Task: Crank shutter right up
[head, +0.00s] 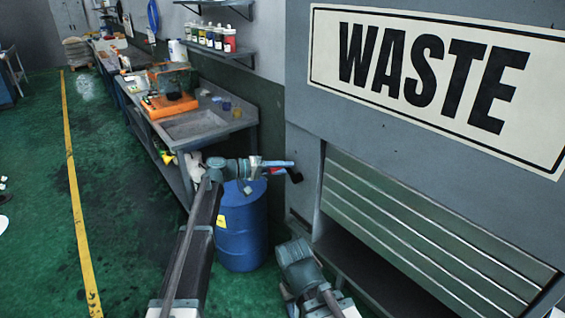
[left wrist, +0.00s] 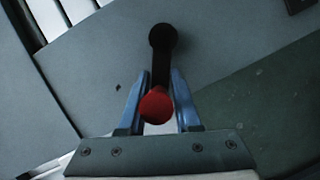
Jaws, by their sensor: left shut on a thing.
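The grey slatted shutter (head: 420,228) hangs in the opening under the WASTE sign, with a dark gap showing below its lower edge. The crank (head: 294,175) is a black arm on the grey panel left of the shutter. In the left wrist view its black arm (left wrist: 163,62) runs from a round pivot down to a red knob (left wrist: 156,105). My left gripper (head: 277,167) is shut on the red knob, with a blue finger on each side in the left wrist view (left wrist: 157,100). My right gripper does not show.
A blue barrel (head: 241,226) stands just below my left forearm. A workbench with a sink (head: 193,124) and an orange tool (head: 169,104) lies beyond it. A shelf of bottles (head: 215,50) is on the wall. Green floor is open at left.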

